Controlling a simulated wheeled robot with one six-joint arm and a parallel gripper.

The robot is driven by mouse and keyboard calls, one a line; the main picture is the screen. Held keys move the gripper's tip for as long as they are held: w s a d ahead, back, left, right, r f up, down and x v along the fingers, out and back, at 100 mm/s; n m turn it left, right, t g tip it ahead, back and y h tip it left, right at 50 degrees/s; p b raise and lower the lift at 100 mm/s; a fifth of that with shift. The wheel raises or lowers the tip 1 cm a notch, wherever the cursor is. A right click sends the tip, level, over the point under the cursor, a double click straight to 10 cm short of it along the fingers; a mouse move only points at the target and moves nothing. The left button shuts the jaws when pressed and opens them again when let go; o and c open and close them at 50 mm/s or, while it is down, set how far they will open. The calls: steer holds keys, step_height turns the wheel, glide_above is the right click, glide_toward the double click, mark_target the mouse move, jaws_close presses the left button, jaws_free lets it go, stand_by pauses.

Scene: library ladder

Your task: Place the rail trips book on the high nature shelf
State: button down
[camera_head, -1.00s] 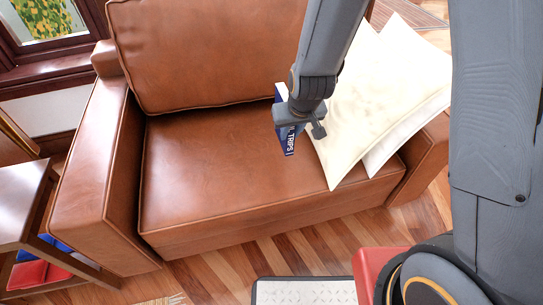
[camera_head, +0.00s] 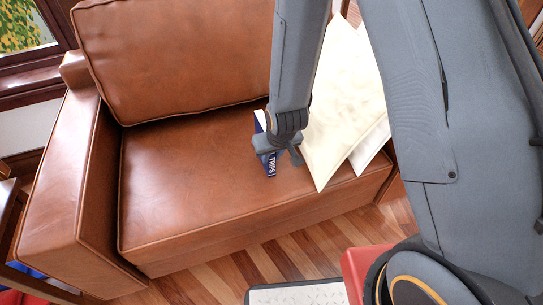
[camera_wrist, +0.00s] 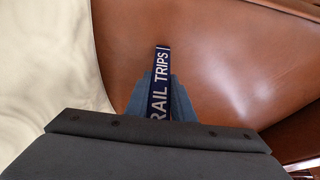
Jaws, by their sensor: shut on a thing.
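The rail trips book (camera_head: 270,166) is dark blue with white lettering on its spine. It is upright at the brown leather armchair's seat, beside the cream cushions. My gripper (camera_head: 277,152) is shut on it from above. In the wrist view the spine of the book (camera_wrist: 160,85) reads "RAIL TRIPS" and lies between the fingers of my gripper (camera_wrist: 160,98). I cannot tell whether the book's lower edge touches the seat. The high nature shelf is not in view.
The brown leather armchair (camera_head: 185,185) fills the middle. Cream cushions (camera_head: 343,110) lean at its right side. A dark wooden side table (camera_head: 12,215) stands at the left edge. A red object (camera_head: 358,268) and a pale, dark-edged mat (camera_head: 295,294) are at the bottom. Wood floor shows in front.

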steer(key=shift+f, duration=0.1)
steer(key=c, duration=1.5)
jaws_free()
steer(key=s+d+r+g, duration=0.1)
steer(key=s+d+r, duration=0.2)
steer(key=s+r, duration=0.3)
steer(key=s+d+r+m+g+p, duration=0.1)
steer(key=s+d+r, duration=0.2)
steer(key=s+r, duration=0.4)
steer(key=s+d+r+m+g+p, duration=0.1)
steer(key=s+d+r, duration=0.3)
steer(key=r, duration=1)
steer(key=shift+s+d+r+g+h, duration=0.1)
steer(key=shift+s+g+h, duration=0.1)
steer(key=shift+s, duration=0.35)
steer(key=shift+s+a+r+g+h, duration=0.1)
steer(key=shift+s+g, duration=0.1)
steer(key=shift+s, duration=0.4)
steer(key=shift+s+d+r+g+h, duration=0.1)
steer(key=shift+s+g, duration=0.1)
steer(key=shift+s, duration=0.35)
